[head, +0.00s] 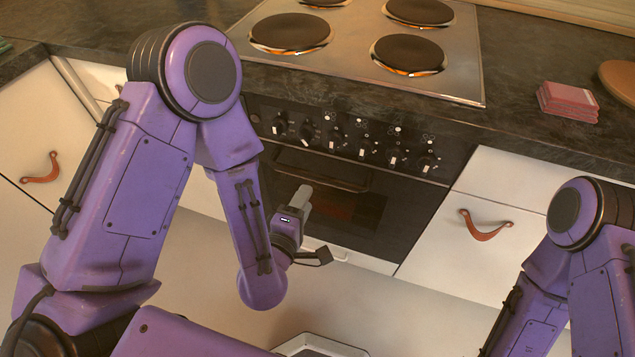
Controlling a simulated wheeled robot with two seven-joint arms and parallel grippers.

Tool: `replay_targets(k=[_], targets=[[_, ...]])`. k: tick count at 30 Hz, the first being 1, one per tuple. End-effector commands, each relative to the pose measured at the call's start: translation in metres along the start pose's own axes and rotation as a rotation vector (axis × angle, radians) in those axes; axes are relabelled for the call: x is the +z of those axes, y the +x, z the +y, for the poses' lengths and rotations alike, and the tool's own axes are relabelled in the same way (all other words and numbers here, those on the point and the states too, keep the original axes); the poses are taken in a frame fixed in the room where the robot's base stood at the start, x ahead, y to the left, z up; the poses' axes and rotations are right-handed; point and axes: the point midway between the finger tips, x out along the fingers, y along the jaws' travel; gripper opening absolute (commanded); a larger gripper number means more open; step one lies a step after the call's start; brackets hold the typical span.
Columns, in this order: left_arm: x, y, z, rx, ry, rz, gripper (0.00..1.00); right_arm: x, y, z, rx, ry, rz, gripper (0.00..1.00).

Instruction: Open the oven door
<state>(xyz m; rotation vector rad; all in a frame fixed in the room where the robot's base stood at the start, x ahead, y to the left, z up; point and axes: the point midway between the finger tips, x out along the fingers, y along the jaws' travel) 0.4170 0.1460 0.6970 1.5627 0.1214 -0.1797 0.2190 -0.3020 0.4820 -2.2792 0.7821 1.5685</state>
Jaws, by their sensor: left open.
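The black built-in oven sits below the counter; its door (363,225) has a dark window and looks closed. A dark bar handle (322,171) runs along the top of the door. My left gripper (316,222) is in front of the door, below the handle and apart from it as far as I can see. It is open, with its fingers spread and nothing between them. The left forearm hides the left part of the oven. My right arm (572,262) shows at the lower right; its gripper is out of the picture.
A row of knobs (363,151) lies above the handle. The hob (350,50) with several round plates is set in the dark counter. White cabinets with leather pulls (487,226) flank the oven. A pink stack (567,101) lies on the counter at right. Floor before the oven looks clear.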

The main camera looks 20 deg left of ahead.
Motion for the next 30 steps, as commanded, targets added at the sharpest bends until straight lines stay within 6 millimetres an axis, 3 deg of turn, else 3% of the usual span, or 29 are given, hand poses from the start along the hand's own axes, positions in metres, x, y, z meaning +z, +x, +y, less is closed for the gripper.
replay_targets(k=[3,5,12,17,24,28,30], targets=[[-0.002,0.024,-0.007,0.006,-0.006,0.007,0.42,0.011,0.027,-0.003,0.000,0.000,0.000,0.43],[-0.001,0.036,0.002,0.002,-0.002,0.005,0.42,0.006,0.013,-0.001,0.000,0.000,-0.001,0.43],[-0.002,0.084,0.000,-0.002,0.003,0.005,0.42,0.004,0.010,-0.001,0.000,0.000,0.000,0.43],[-0.002,0.097,-0.001,-0.004,0.005,0.004,0.42,0.004,0.010,-0.001,0.000,0.000,0.000,0.43],[-0.002,0.098,-0.001,-0.004,0.006,0.004,0.42,0.004,0.010,-0.001,0.000,0.000,0.000,0.43],[-0.002,0.097,-0.001,-0.005,0.006,0.004,0.00,0.004,0.010,-0.001,0.000,0.000,0.000,0.43],[-0.002,0.097,-0.001,-0.005,0.006,0.004,0.00,0.004,0.010,-0.001,0.000,0.000,0.000,0.43]])
